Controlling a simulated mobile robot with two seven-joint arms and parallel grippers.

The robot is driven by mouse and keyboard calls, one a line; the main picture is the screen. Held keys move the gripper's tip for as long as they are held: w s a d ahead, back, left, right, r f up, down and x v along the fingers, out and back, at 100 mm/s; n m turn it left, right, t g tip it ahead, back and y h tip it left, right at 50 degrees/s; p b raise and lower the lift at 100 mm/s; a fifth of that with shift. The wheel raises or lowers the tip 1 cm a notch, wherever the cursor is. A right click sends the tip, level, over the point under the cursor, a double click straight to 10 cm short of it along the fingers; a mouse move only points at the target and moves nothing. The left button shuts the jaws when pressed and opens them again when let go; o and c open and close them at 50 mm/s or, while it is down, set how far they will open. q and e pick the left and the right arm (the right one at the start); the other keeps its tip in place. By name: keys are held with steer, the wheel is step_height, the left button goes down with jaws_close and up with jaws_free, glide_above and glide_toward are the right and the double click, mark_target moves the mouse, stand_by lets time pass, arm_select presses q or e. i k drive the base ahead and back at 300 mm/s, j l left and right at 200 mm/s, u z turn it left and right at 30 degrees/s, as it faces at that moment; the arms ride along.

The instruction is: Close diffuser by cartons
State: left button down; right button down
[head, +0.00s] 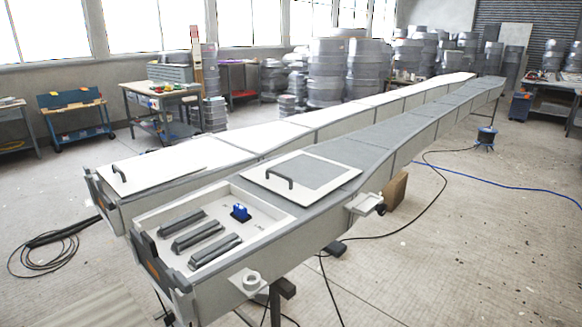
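Two long mould-like bodies run from the near left to the far right. I cannot tell for sure which part is the diffuser. The nearer, grey one (255,258) has an open compartment at its near end, holding several dark bars (206,236) and a small blue item (240,212). A flat panel with a dark handle (303,173) lies on top just beyond the opening. The farther, white body (120,213) has a similar handled panel (155,176) over its near end, with no opening visible. Neither of my grippers is in view.
A brown block (396,190) stands against the nearer body's right side. A coiled black cable (45,245) lies on the left floor, and a blue cable (500,188) crosses the right floor. A workbench (160,92) and stacked grey drums (328,75) stand behind. The right floor is mostly free.

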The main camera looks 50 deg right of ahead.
mark_target(302, 178)
steer(key=l, duration=0.45)
steer(key=k+l, duration=0.15)
steer(key=l, duration=0.3)
steer(key=l+u, duration=0.1)
steer(key=l, duration=0.35)
steer(key=k+l, duration=0.15)
steer(key=l, duration=0.3)
